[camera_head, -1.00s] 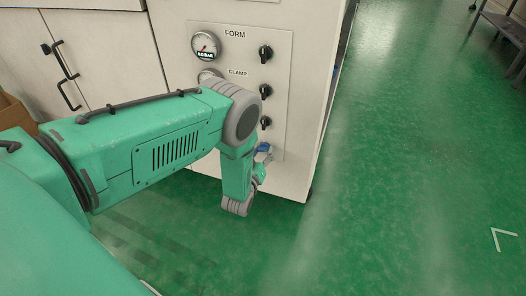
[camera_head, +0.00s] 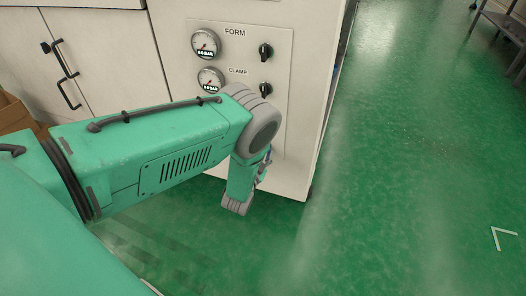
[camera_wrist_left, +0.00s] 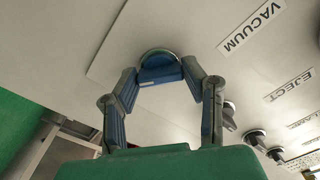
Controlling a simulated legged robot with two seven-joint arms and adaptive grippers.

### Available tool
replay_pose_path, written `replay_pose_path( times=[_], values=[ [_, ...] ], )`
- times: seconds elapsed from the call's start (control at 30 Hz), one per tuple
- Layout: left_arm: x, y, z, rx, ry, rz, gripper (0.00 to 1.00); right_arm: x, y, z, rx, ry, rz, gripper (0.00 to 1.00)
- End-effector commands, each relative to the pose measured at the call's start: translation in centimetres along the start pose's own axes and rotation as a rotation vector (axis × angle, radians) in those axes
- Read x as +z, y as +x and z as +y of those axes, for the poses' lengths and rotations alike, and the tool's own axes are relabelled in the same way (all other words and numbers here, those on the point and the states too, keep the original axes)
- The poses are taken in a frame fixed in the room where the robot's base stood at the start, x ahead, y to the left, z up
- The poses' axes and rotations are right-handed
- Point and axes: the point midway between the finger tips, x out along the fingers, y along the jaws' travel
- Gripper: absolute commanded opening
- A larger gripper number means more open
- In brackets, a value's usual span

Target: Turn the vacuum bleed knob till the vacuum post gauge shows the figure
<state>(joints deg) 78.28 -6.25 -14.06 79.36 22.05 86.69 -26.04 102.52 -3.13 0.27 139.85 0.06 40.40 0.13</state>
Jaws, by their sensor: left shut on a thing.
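The vacuum bleed knob (camera_wrist_left: 157,57), blue with a grey round rim, sits on the pale panel beside the VACUUM label (camera_wrist_left: 252,27) in the left wrist view. My left gripper (camera_wrist_left: 161,76) is shut on it, with a jointed finger on each side. In the head view the knob is hidden behind my left arm, and only a bit of the gripper (camera_head: 264,165) shows past the wrist. The vacuum gauge cannot be read in either view. My right gripper is not in view.
The FORM gauge (camera_head: 205,43) and CLAMP gauge (camera_head: 211,78) show on the panel, with black knobs (camera_head: 265,52) to their right. An EJECT label (camera_wrist_left: 289,85) shows in the wrist view. Green floor (camera_head: 410,180) lies open to the right; a metal rack (camera_head: 502,22) stands far right.

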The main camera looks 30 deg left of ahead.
Motion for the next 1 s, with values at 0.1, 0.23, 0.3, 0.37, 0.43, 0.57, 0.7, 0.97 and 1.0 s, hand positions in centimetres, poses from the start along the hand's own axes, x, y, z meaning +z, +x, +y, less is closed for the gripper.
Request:
replay_pose_path(
  times=[0.1,0.23,0.3,0.37,0.43,0.57,0.7,0.97,1.0],
  values=[
    [0.55,-0.5,0.53,0.012,0.099,-0.014,0.09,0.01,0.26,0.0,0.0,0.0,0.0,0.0],
    [0.54,-0.53,0.59,0.014,0.194,-0.013,0.09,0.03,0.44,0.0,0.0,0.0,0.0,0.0],
    [0.56,-0.53,0.56,0.014,0.237,-0.013,0.09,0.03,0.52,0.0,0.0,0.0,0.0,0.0],
    [0.58,-0.53,0.53,0.014,0.27,-0.013,0.09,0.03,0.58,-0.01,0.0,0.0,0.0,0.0],
    [0.58,-0.54,0.54,0.014,0.302,-0.013,0.09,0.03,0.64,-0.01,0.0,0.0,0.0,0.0],
    [0.55,-0.55,0.57,0.015,0.345,-0.012,0.09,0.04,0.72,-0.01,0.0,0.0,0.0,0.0],
    [0.53,-0.55,0.57,0.015,0.372,-0.012,0.09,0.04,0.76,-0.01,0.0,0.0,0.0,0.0],
    [0.52,-0.55,0.57,0.016,0.383,-0.012,0.09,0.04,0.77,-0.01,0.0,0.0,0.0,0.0],
    [0.52,-0.55,0.57,0.016,0.383,-0.013,0.09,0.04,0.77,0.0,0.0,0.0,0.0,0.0]
  ],
)
